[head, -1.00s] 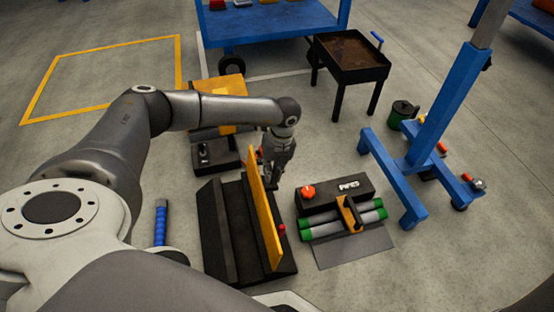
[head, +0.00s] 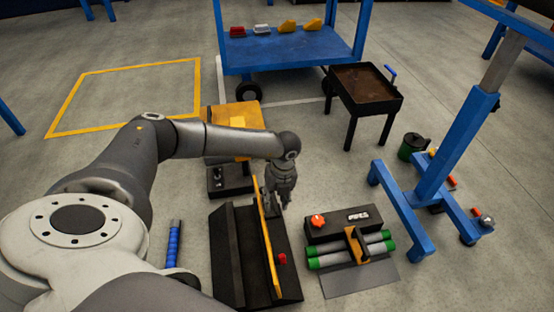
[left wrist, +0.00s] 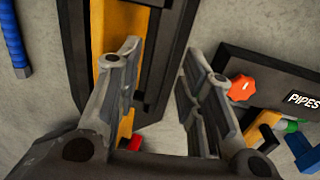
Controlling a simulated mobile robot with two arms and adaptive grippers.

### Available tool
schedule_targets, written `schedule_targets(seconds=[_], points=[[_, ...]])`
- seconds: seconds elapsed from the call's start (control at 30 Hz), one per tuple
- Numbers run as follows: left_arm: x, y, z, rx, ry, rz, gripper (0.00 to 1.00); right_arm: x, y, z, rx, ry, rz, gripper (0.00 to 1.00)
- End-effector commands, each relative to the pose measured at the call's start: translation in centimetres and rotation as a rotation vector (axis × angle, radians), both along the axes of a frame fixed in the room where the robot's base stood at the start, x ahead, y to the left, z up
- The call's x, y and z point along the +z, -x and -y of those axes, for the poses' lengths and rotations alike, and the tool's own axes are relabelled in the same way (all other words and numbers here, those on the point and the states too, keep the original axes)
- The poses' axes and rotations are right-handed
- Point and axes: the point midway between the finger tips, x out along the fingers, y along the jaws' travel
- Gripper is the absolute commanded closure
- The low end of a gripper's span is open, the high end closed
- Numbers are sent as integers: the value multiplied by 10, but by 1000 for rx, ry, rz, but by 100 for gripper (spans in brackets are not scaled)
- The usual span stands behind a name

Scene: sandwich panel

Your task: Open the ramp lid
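The ramp lid looks like the yellow panel (head: 267,245) standing on edge, nearly upright, along the black ramp box (head: 228,258). A small red knob (head: 282,258) sits on the lid's right side near its front end. My left gripper (head: 281,203) is at the far end of the lid, just to its right. In the left wrist view the two fingers (left wrist: 158,95) are spread apart with nothing between them. The left finger overlaps the yellow lid (left wrist: 125,25) there; whether they touch I cannot tell. The red knob (left wrist: 135,143) shows low between the fingers. My right gripper is out of view.
Right of the ramp stands a black pipes box (head: 335,223) with a red-orange knob and green-ended pipes. A blue-handled tool (head: 173,243) lies left. Behind are a yellow-topped unit (head: 236,115) and a blue cart (head: 290,55). A blue stand (head: 420,200) is at right.

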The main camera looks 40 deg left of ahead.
Motion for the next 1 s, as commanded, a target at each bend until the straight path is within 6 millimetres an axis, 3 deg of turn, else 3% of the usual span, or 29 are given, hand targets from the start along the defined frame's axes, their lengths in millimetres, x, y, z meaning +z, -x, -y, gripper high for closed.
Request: schedule_targets(seconds=[0.37, 0.8, 1.0], points=[[12, -4, 2, 0, 4, 7, 64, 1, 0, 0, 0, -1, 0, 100], [98, -11, 8, 1, 3, 7, 64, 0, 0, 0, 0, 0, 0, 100], [117, -12, 9, 1, 1, 3, 64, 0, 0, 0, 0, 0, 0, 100]])
